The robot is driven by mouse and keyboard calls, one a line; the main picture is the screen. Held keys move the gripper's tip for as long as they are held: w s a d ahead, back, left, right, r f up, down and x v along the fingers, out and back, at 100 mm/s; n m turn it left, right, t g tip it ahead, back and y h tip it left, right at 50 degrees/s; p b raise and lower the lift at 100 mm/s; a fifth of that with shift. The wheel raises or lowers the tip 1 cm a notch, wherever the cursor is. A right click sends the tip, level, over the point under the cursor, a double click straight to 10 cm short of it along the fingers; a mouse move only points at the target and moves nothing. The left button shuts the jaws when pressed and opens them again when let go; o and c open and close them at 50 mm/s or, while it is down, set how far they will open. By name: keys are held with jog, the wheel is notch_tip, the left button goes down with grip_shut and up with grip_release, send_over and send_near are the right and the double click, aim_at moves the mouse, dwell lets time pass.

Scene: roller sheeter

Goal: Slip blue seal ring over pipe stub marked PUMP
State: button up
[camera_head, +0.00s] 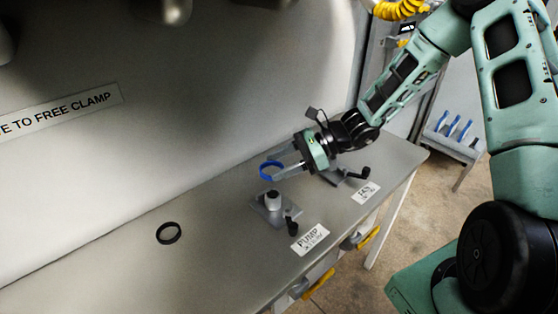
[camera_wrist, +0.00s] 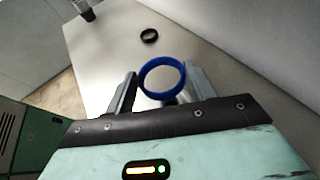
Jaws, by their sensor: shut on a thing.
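The blue seal ring (camera_head: 263,168) is held at the tips of my gripper (camera_head: 273,169). In the wrist view the blue ring (camera_wrist: 142,80) sits between the two fingers of my gripper (camera_wrist: 160,72), its opening facing the camera. The grey pipe stub (camera_head: 273,203) stands upright on a plate on the bench, behind the PUMP label (camera_head: 309,239). In the head view the ring appears above the stub and apart from it. A small part of something grey shows below the ring in the wrist view; I cannot tell what it is.
A black ring (camera_head: 169,233) lies on the grey bench (camera_head: 110,270), left of the stub. A dark-handled lever (camera_head: 292,226) is beside the stub. Another fixture with a label (camera_head: 366,192) is partly hidden below my gripper. A wall panel (camera_head: 150,150) rises behind the bench.

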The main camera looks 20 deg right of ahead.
aim_at(268, 195)
notch_tip(268, 195, down, 6)
jog(key=b, duration=0.4)
jog(key=shift+b, duration=0.4)
jog(key=shift+f, duration=0.4)
jog(key=shift+d+f, duration=0.1)
jog(key=shift+f, duration=0.05)
dwell(0.8)
jog(key=shift+f, duration=0.4)
jog(key=shift+f, duration=0.4)
dwell(0.3)
jog(key=o, duration=1)
jog(key=shift+o, duration=0.2)
